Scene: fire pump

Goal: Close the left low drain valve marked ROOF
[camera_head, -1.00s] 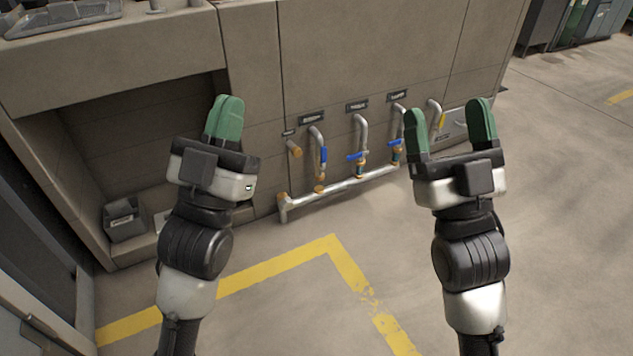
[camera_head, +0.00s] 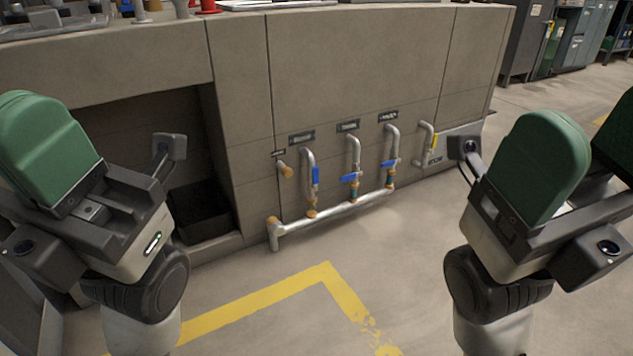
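Three low drain valves sit on grey pipes along the front of the beige cabinet. The left valve's blue handle (camera_head: 315,175) stands upright, in line with its pipe. The middle blue handle (camera_head: 349,178) and the right blue handle (camera_head: 390,163) lie across their pipes. The dark label (camera_head: 302,137) above the left valve is too small to read. My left gripper (camera_head: 42,150) is at the left edge, well short of the valves; only one green finger shows clearly. My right gripper (camera_head: 588,150) is at the right edge, open and empty, with its green fingers apart. Neither touches a valve.
A grey manifold pipe (camera_head: 335,209) runs low beneath the valves. A capped stub (camera_head: 286,171) is to their left, a yellow handle (camera_head: 434,141) to their right. A black bin (camera_head: 203,212) stands in the recess. The floor before the valves is clear, with a yellow line (camera_head: 255,306).

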